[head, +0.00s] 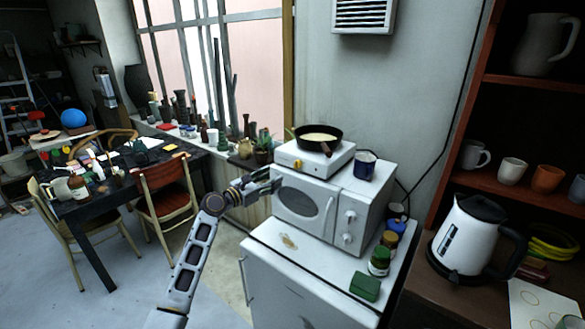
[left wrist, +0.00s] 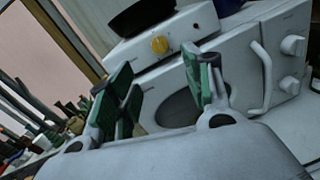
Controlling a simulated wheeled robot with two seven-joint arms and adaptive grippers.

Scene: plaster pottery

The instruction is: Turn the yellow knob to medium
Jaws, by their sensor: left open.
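The yellow knob (head: 298,163) is on the front of a small white hot plate (head: 318,171), which stands on a white microwave (head: 297,208). In the left wrist view the knob (left wrist: 159,45) shows between and beyond my fingertips. Its setting cannot be read. A dark pan (head: 318,138) with pale contents sits on the hot plate. My left gripper (head: 273,181) is in front of the microwave's upper left, left of and a little below the knob. In the left wrist view the gripper (left wrist: 155,78) is open, its green-padded fingers apart and empty. My right gripper is not in view.
A dark blue mug (head: 364,166) stands on the microwave beside the hot plate. Several jars (head: 379,261) and a green box (head: 365,287) stand on the white cabinet (head: 285,262). A kettle (head: 467,238) is at the right. A wooden chair (head: 166,191) stands at the left.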

